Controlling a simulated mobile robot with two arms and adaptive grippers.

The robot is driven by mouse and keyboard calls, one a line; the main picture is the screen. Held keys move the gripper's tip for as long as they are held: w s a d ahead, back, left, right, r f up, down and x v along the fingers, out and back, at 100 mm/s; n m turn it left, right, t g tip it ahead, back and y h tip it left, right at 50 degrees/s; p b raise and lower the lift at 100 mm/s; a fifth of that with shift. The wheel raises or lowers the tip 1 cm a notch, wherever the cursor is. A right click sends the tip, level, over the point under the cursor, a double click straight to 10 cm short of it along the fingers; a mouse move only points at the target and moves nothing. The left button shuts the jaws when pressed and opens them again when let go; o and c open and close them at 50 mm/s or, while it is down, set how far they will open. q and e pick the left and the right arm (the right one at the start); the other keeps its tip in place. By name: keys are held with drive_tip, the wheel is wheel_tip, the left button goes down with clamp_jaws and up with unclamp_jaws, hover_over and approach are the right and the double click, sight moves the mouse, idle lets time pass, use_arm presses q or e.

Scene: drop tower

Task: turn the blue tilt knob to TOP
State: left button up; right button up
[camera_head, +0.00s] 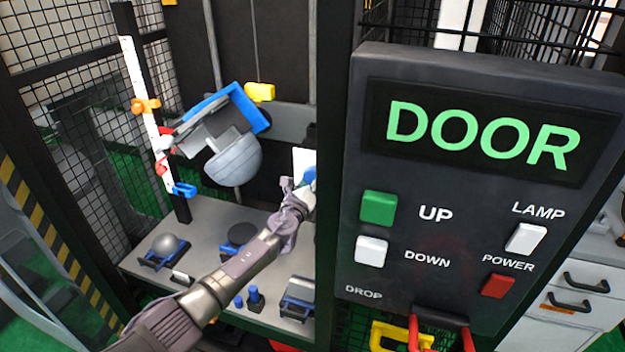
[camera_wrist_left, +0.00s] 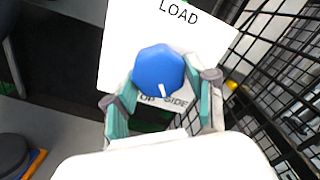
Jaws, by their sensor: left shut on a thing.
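The blue tilt knob (camera_wrist_left: 158,70) sits on a white plate (camera_wrist_left: 118,45) marked LOAD above, with TOP and SIDE partly hidden below. The knob's white pointer mark points down, between the words TOP and SIDE. My left gripper (camera_wrist_left: 162,92) is shut on the knob, one finger on each side. In the head view, the left gripper (camera_head: 300,192) reaches in beside the post, and only a small part of the knob (camera_head: 310,176) shows there.
A control panel (camera_head: 345,250) reading DOOR, with UP, DOWN, LAMP and POWER buttons, stands right. A grey bowl (camera_head: 233,160) under a tilted blue frame (camera_head: 254,112) hangs above a grey shelf (camera_head: 205,225) with several objects. Wire mesh (camera_wrist_left: 270,60) runs close beside the plate.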

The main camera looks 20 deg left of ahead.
use_arm(q)
drive_tip(key=m, duration=0.3)
drive_tip(key=shift+f+m+p, duration=0.1)
drive_tip(key=shift+m+p, duration=0.25)
drive_tip(key=shift+m, duration=0.05)
drive_tip(key=shift+a+m+p, duration=0.15)
drive_tip(key=shift+m+p, duration=0.2)
drive_tip(key=shift+m, duration=1.45)
drive_tip(key=shift+f, duration=0.1)
drive_tip(key=o, duration=1.1)
drive_tip(key=shift+o, duration=0.2)
drive_tip(key=s, duration=1.2)
drive_tip(key=shift+a, duration=0.2)
